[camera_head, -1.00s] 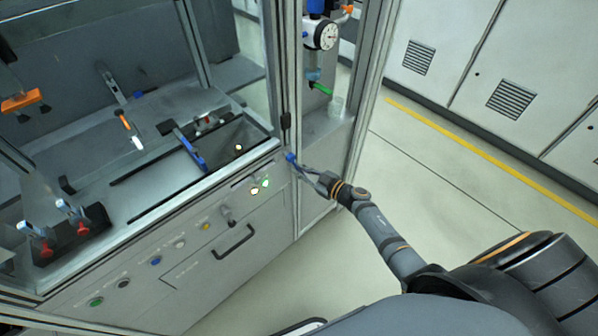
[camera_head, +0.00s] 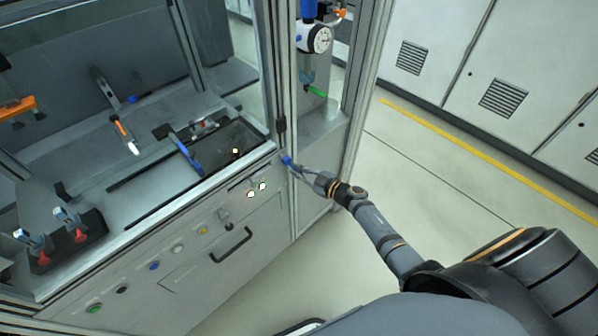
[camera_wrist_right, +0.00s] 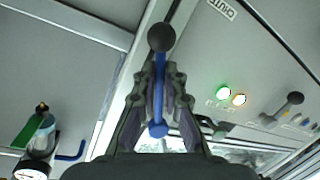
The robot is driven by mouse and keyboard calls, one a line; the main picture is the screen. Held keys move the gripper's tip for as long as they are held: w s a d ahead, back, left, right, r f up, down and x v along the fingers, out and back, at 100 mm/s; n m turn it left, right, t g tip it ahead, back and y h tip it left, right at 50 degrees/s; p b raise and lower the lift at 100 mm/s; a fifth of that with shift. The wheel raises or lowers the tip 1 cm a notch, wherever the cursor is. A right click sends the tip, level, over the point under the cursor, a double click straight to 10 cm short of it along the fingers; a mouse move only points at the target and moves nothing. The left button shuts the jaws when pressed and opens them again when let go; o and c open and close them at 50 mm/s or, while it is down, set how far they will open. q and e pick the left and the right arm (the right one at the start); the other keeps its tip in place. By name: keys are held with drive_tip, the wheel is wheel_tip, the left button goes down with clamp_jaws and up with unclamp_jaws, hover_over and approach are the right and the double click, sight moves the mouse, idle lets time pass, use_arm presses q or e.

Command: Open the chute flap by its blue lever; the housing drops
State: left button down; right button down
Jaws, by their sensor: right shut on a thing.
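The blue lever (camera_wrist_right: 159,88) shows in the right wrist view as a blue rod with a dark round knob at one end. My right gripper (camera_wrist_right: 160,74) is shut on it, with one finger on each side. In the head view the blue tip of the lever (camera_head: 287,160) shows at the cabinet's front right corner, with my right gripper (camera_head: 299,170) at it. A CHUTE label (camera_wrist_right: 222,8) is on the panel beside the lever. I cannot make out the flap's edges or tell which part is the housing. My left gripper is not in view.
Two lit lamps (camera_head: 256,190) and a drawer handle (camera_head: 232,244) are on the cabinet front. A metal post (camera_head: 285,90) stands just behind the lever. A dial gauge (camera_head: 320,39) hangs in the bay at right. The floor right of my arm is clear.

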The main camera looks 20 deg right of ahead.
drive_tip(key=c, duration=1.4)
unclamp_jaws()
drive_tip(key=v, duration=1.2)
drive_tip(key=shift+d+r, duration=0.1)
drive_tip(key=s+d+f+m+g+h, duration=0.25)
drive_tip(key=s+f, duration=0.25)
drive_tip(key=f, duration=0.4)
drive_tip(key=s+d+f+m+g+h, duration=0.1)
drive_tip(key=s+d+f+m+h, duration=0.15)
drive_tip(key=s+f, duration=0.45)
drive_tip(key=s+d+f+m+g+h, duration=0.2)
drive_tip(key=s+f+m+h, duration=0.15)
drive_tip(key=f, duration=0.75)
drive_tip(key=s+a+f+g, duration=0.2)
drive_tip(key=s+f, duration=0.2)
drive_tip(key=s, duration=0.3)
drive_tip(key=s+a+f+m+g, duration=0.1)
drive_tip(key=s+a+f+g, duration=0.2)
drive_tip(key=s, duration=0.5)
drive_tip(key=s+a+f+m+g, duration=0.1)
drive_tip(key=s+a+f+g, duration=0.1)
drive_tip(key=s, duration=0.6)
drive_tip(key=shift+a+f+g, duration=0.2)
drive_tip(key=shift+a+f, duration=0.2)
drive_tip(key=shift+f, duration=0.3)
drive_tip(key=shift+a+f+g, duration=0.15)
drive_tip(key=shift+a+f, duration=0.2)
drive_tip(key=shift+f, duration=0.35)
